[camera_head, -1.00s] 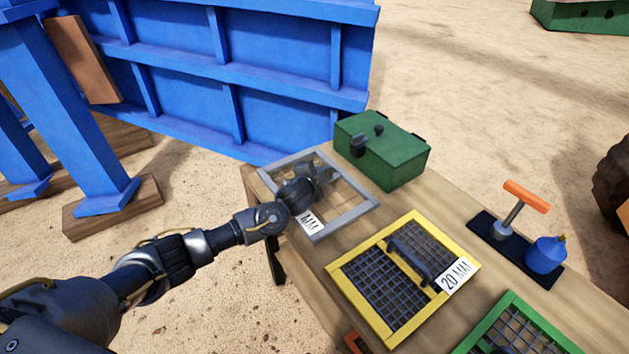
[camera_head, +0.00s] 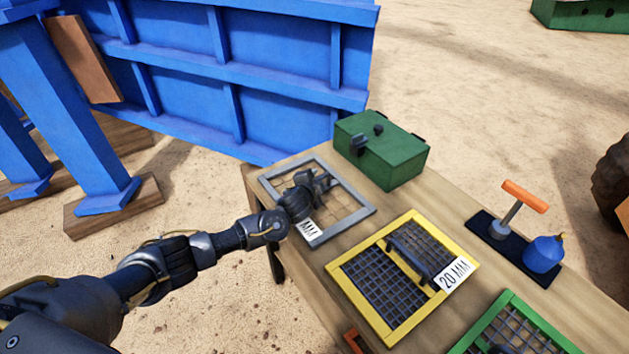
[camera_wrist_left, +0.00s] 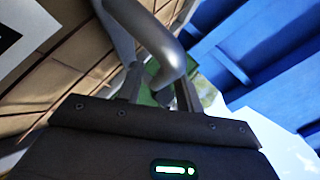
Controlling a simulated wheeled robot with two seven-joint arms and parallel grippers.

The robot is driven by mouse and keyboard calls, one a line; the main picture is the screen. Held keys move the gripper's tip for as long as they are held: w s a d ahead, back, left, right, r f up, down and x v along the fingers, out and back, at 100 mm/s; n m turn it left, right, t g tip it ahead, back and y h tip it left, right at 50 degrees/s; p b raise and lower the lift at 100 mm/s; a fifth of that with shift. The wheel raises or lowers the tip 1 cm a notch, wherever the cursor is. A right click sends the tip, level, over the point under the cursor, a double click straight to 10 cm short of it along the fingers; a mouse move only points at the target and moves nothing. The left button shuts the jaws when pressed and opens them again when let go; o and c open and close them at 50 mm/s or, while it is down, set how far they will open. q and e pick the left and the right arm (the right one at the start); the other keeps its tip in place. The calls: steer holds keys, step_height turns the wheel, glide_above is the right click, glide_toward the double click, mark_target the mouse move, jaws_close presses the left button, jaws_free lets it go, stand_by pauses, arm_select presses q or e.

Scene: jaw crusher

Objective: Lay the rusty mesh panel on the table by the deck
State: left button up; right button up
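The rusty mesh panel (camera_head: 348,222) has a grey frame, thin brownish mesh and a white label ending in "MM". It lies about flat at the table's far left end, by the blue deck side. In the left wrist view its brown mesh (camera_wrist_left: 75,60) is close, with a grey curved handle (camera_wrist_left: 150,40). My left gripper (camera_head: 318,184) is over the panel's middle. Its fingers (camera_wrist_left: 160,90) are apart on either side of the handle, with a gap showing beside it. The gripper hides part of the panel. My right gripper is not in view.
The wooden table (camera_head: 455,205) also carries a green box (camera_head: 385,155) close behind the panel, a yellow-framed "20 MM" panel (camera_head: 345,275), a green-framed panel (camera_head: 565,340), and an orange-handled tool (camera_head: 525,196) beside a blue can (camera_head: 544,254). The blue machine (camera_head: 270,110) stands behind.

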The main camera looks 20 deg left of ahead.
arm_select(q)
steer(key=v, duration=1.2)
stand_by(0.3)
